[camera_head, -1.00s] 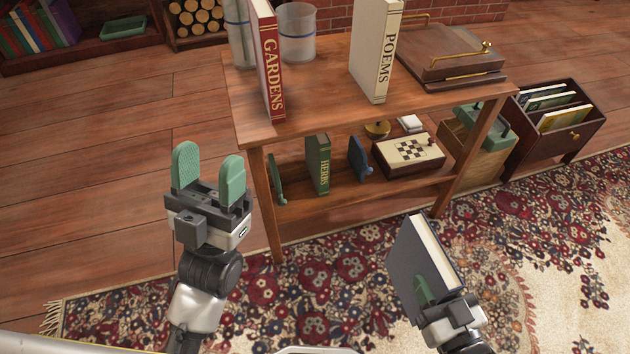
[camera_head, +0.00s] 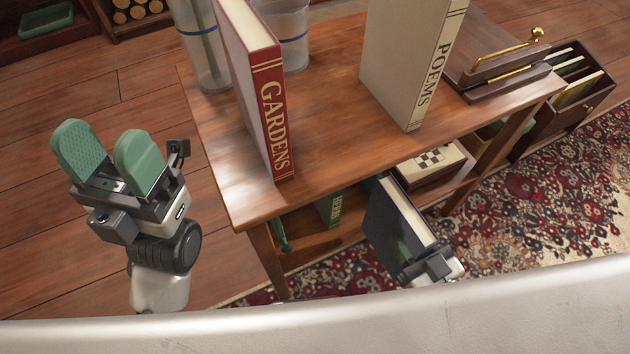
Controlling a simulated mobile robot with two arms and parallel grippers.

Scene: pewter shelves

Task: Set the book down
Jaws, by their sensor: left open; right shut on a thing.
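My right gripper (camera_head: 428,266) is shut on a dark grey book (camera_head: 388,226) with pale pages. The book is tilted and is at the front edge of the wooden shelf table (camera_head: 330,140), below its top. I cannot tell whether it touches the lower shelf (camera_head: 312,246). My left gripper (camera_head: 108,160), with green finger pads, is open and empty to the left of the table. The red GARDENS book (camera_head: 262,90) and the cream POEMS book (camera_head: 410,60) stand upright on the top.
The green HERBS book (camera_head: 331,207) and a chessboard box (camera_head: 430,165) are on the lower shelf, partly hidden. The tabletop between GARDENS and POEMS is clear. A file crate (camera_head: 560,105) stands right.

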